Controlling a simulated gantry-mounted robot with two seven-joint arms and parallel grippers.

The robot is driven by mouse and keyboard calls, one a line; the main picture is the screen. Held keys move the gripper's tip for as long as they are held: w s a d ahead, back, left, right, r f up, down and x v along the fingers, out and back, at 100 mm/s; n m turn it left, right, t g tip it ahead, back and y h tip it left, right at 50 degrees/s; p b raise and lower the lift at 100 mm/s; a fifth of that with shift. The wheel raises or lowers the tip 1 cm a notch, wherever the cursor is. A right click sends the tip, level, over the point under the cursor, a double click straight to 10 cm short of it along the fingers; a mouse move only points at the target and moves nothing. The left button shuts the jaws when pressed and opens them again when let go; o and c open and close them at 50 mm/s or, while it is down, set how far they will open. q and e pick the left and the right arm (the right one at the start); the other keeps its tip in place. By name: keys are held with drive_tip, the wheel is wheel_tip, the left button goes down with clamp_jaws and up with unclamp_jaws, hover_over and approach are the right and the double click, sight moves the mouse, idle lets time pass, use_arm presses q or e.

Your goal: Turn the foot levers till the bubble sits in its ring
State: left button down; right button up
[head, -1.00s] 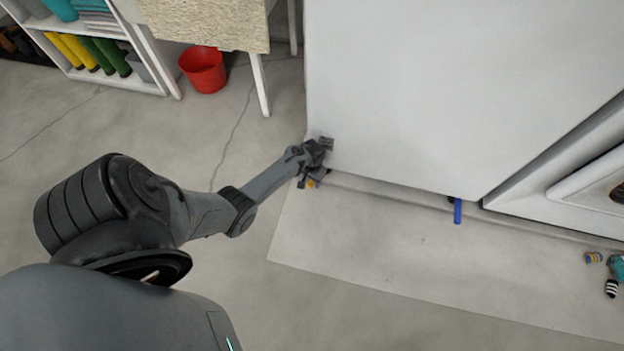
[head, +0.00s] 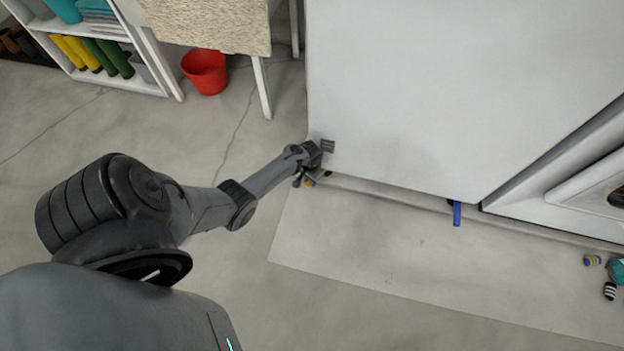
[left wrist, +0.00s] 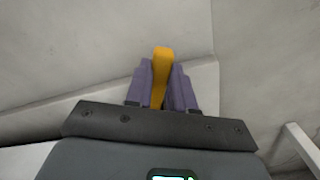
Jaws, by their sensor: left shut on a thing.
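A yellow foot lever (left wrist: 162,62) stands between the purple fingers of my left gripper (left wrist: 162,88) in the left wrist view, and the gripper is shut on it. In the head view my left gripper (head: 312,168) is low at the front left corner of the white cabinet (head: 430,90), and only a speck of the yellow lever (head: 309,184) shows beneath it. A blue foot lever (head: 457,213) sticks out under the cabinet's front edge, further right. The bubble and its ring are not visible. My right gripper is not in view.
A pale mat (head: 380,245) lies on the floor before the cabinet. A red bucket (head: 205,71) and a table leg (head: 261,88) stand behind my arm. Small striped items (head: 592,261) lie at the far right. The floor at left is clear.

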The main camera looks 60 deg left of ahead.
use_arm(q)
drive_tip(key=c, duration=1)
unclamp_jaws()
drive_tip(key=shift+o, duration=0.2)
drive_tip(key=shift+r, duration=0.1)
wheel_tip(320, 180, up, 11)
drive_tip(key=p, duration=0.8)
drive_tip(key=shift+f, duration=0.2)
